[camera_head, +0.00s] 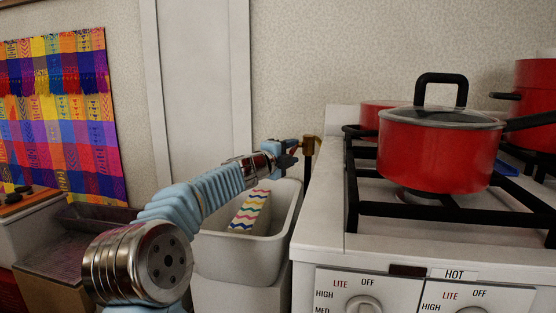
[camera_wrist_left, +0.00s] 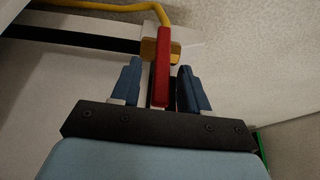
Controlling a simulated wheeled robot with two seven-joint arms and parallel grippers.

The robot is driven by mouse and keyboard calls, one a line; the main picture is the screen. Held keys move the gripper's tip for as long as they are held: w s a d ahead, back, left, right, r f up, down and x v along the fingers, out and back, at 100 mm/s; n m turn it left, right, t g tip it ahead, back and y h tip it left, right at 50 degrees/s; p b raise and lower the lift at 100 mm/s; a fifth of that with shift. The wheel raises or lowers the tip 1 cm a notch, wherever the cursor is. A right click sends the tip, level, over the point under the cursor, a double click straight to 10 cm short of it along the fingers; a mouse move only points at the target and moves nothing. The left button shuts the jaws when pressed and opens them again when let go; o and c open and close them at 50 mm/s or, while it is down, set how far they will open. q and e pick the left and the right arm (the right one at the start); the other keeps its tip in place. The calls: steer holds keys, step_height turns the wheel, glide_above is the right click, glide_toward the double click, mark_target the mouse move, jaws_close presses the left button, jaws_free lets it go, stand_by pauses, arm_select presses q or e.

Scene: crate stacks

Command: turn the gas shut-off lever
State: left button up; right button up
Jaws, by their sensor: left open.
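The red gas lever (camera_wrist_left: 162,65) stands out from a brass valve body (camera_wrist_left: 148,50) in the left wrist view. The brass valve (camera_head: 309,147) also shows in the head view, beside the stove's back left corner. My left gripper (camera_wrist_left: 160,88) is open, with one blue finger on each side of the lever. A gap shows on the left of the lever; on the right I cannot tell whether the finger touches it. In the head view my left gripper (camera_head: 288,151) is small, at the valve, and hides most of the lever. My right gripper is not in view.
A yellow hose (camera_wrist_left: 110,7) runs to the valve. The white stove (camera_head: 325,215) carries a red pot (camera_head: 435,155) on black grates. A pale bin (camera_head: 245,257) with a zigzag-patterned item (camera_head: 248,212) stands below my left arm. The wall is close behind.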

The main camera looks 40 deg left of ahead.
arm_select(q)
steer(key=s+d+b, duration=0.1)
steer(key=s, duration=1.1)
steer(key=shift+s+d, duration=0.2)
